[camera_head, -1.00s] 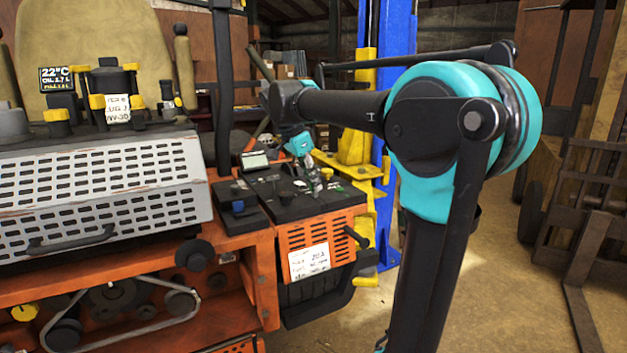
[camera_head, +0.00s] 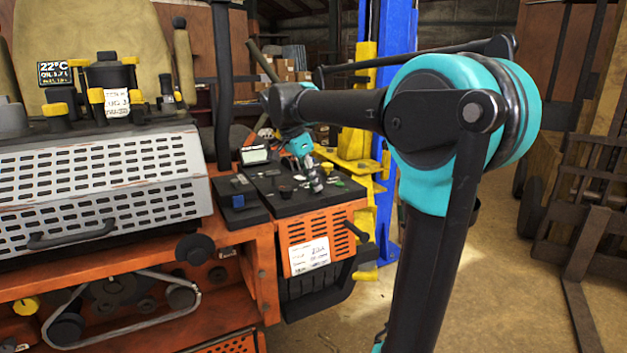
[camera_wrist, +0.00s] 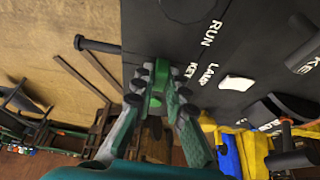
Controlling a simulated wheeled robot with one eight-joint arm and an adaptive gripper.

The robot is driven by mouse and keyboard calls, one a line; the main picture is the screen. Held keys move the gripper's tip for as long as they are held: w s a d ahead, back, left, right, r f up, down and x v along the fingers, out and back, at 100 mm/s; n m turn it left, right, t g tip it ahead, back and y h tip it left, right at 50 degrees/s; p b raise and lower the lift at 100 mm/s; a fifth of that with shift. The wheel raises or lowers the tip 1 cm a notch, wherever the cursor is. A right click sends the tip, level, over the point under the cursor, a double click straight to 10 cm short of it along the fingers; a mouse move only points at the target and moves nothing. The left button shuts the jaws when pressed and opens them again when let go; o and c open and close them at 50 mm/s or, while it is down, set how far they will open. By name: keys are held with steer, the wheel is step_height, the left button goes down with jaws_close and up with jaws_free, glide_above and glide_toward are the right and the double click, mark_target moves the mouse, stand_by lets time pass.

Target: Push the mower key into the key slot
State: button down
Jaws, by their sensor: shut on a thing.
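My gripper (camera_head: 313,177) is over the black control panel (camera_head: 292,203) on the right side of the orange mower. In the wrist view my gripper (camera_wrist: 154,84) has its green and grey fingers closed together at the panel's edge area. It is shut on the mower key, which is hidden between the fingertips. The panel (camera_wrist: 225,40) carries white labels, with "RUN", "LAMP" and "KEY" close to the fingertips. The key slot is not visible behind the fingers, and I cannot tell whether the key touches it.
A white switch (camera_wrist: 236,82) and dark knobs (camera_wrist: 300,28) stand on the panel right of my fingers. A small display (camera_head: 254,155) stands at the panel's back. A blue lift post (camera_head: 395,120) with yellow parts rises behind.

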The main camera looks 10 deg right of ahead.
steer(key=c, duration=1.5)
jaws_free()
steer(key=shift+o, duration=0.2)
steer(key=v, duration=1.2)
steer(key=shift+d, duration=0.1)
